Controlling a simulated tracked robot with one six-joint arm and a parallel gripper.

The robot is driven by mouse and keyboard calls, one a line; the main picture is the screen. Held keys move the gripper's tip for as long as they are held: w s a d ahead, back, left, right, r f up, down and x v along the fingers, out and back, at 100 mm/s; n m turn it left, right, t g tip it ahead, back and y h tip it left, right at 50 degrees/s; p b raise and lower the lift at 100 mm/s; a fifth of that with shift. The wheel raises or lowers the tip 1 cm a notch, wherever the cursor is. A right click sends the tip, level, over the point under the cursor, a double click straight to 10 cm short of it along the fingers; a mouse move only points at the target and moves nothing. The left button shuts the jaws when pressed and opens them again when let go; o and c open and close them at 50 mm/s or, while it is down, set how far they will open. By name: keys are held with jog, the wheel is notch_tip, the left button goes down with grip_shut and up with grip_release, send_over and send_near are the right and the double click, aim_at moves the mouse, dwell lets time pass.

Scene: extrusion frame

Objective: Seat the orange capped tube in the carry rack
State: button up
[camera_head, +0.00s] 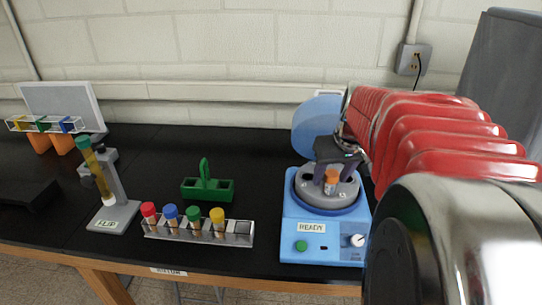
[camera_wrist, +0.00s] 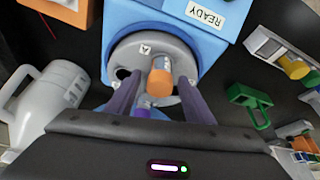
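The orange capped tube (camera_head: 332,176) stands in the grey rotor of the blue centrifuge (camera_head: 300,225). Its orange cap also shows in the wrist view (camera_wrist: 160,78). My gripper (camera_head: 334,169) is over the rotor with its fingers pointing down. In the wrist view the two dark fingers (camera_wrist: 161,88) are apart, one on each side of the tube, with gaps between them and the cap. The green carry rack (camera_head: 207,187) with its upright handle stands on the black bench left of the centrifuge; it also shows in the wrist view (camera_wrist: 243,97).
A white rack (camera_head: 185,236) with red, blue, green and yellow capped tubes stands near the front edge. A grey stand (camera_head: 118,205) holds a tilted green-capped tube. The centrifuge's round blue lid (camera_head: 314,125) is raised behind the rotor. The bench between carry rack and centrifuge is clear.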

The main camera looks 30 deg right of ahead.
jog(key=c, duration=1)
notch_tip(320, 180, up, 10)
dwell(0.4)
dwell(0.3)
